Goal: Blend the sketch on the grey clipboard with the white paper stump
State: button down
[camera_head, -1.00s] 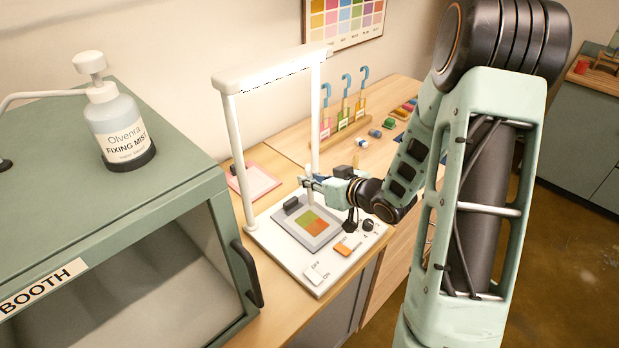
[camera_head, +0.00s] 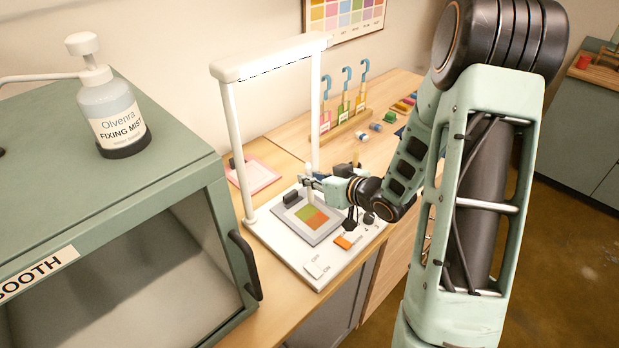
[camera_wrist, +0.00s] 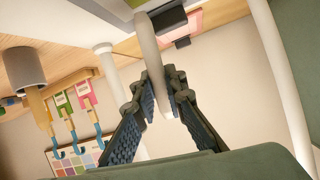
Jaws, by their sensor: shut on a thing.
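The grey clipboard (camera_head: 325,231) lies on the white board of a lamp stand, with a black clip at its back left edge. Its sketch (camera_head: 311,216) shows green and orange patches. My gripper (camera_head: 308,182) is above the clipboard's back right part. It is shut on the white paper stump (camera_head: 308,168), whose top pokes up above the fingers. In the wrist view my gripper (camera_wrist: 163,88) has the pale stump (camera_wrist: 148,50) between its fingers.
The lamp stand's white posts (camera_head: 238,150) and top bar (camera_head: 270,58) frame the clipboard. A pink clipboard (camera_head: 262,178) lies behind. A rack with hooked tubes (camera_head: 345,128) stands behind right. The green booth (camera_head: 190,180) with a spray bottle (camera_head: 118,125) is at left.

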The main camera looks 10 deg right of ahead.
jog(key=shift+f+b, duration=0.65)
jog(key=shift+f, duration=0.2)
jog(key=shift+d+r, duration=0.1)
jog(key=shift+s+d+p, duration=0.15)
jog(key=shift+s+d, duration=0.4)
jog(key=shift+s, duration=0.35)
jog(key=shift+s+d+p, duration=0.1)
jog(key=shift+s+d, duration=0.45)
jog(key=shift+s, duration=0.35)
jog(key=shift+s+d+p, duration=0.15)
jog(key=shift+s+d, duration=0.4)
jog(key=shift+s, duration=0.35)
jog(key=shift+w+a+b, duration=0.15)
jog(key=shift+w+a, duration=0.45)
jog(key=shift+w, duration=0.3)
jog(key=shift+w+a+b, duration=0.1)
jog(key=shift+w+a, duration=0.45)
jog(key=shift+w, duration=0.4)
jog(key=shift+w+a+b, duration=0.15)
jog(key=shift+w+a, duration=0.45)
jog(key=shift+w, duration=0.3)
jog(key=shift+s+d, duration=0.1)
jog(key=shift+s, duration=0.05)
